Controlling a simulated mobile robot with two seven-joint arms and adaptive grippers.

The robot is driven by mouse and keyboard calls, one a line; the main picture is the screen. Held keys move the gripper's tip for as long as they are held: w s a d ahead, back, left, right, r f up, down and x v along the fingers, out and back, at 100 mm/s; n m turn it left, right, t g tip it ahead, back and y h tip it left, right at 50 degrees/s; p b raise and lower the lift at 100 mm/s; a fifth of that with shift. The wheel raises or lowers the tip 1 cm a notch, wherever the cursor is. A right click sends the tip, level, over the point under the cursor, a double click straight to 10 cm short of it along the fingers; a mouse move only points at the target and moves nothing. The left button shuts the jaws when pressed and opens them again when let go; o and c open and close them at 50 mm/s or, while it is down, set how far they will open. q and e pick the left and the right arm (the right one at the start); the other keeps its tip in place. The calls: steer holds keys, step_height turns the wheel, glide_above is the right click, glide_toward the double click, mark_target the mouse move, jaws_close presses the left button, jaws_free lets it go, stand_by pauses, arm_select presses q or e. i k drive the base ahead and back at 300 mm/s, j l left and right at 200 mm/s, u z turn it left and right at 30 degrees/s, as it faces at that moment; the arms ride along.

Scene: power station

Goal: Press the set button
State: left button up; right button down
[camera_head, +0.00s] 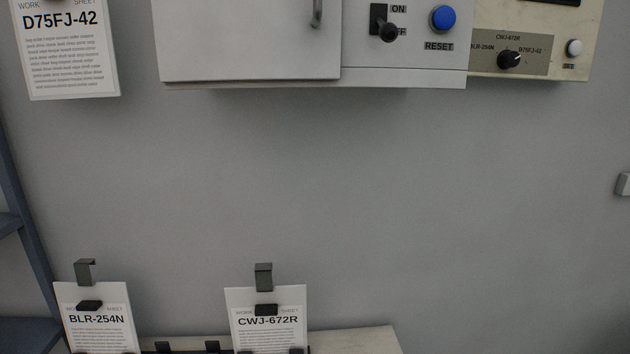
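The set button (574,48) is a small round white button at the upper right, on the beige control box. A small "SET" label (568,66) sits just below it. To its left on the same box is a black rotary knob (509,60) on a tan plate marked BLR-254N, CWJ-672R and D75FJ-42. The knob's white mark points up and right, toward the D75FJ-42 side. Neither of my grippers shows in the head view.
Left of the beige box is a white cabinet (250,40) with an ON/OFF switch (383,22) and a blue RESET button (443,19). A D75FJ-42 sheet (70,60) hangs upper left. BLR-254N (97,320) and CWJ-672R (267,322) sheets stand below. The wall between is bare.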

mark_target(576, 47)
steer(key=z, duration=1.25)
